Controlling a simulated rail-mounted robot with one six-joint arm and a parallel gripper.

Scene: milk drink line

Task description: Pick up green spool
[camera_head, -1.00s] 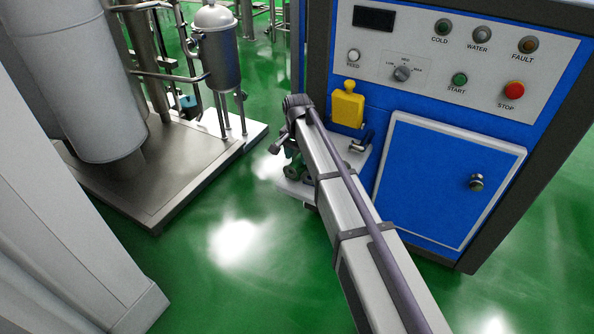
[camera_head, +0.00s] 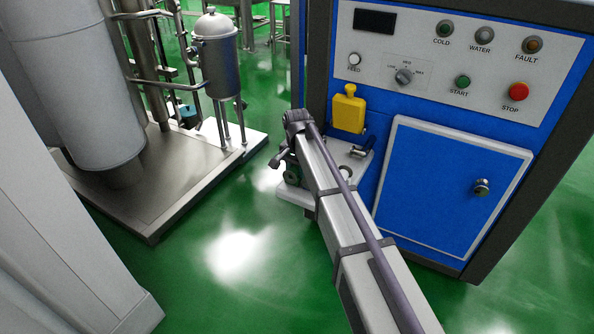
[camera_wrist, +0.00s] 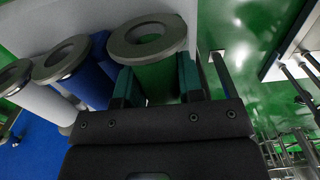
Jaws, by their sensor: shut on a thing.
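The green spool (camera_wrist: 163,75) with a grey ring-shaped end flange is between the teal fingers of my gripper (camera_wrist: 157,86) in the wrist view. My gripper is shut on the spool's green body, just below the flange. A blue spool (camera_wrist: 90,84) is close beside it on the left. In the head view my arm hides most of the gripper and the spools. I cannot tell whether the green spool is clear of its support.
In the head view a light shelf (camera_head: 350,158) juts from the blue machine (camera_head: 440,190), below a yellow bottle-shaped part (camera_head: 349,109). A steel tank skid (camera_head: 170,185) stands left, with open green floor between.

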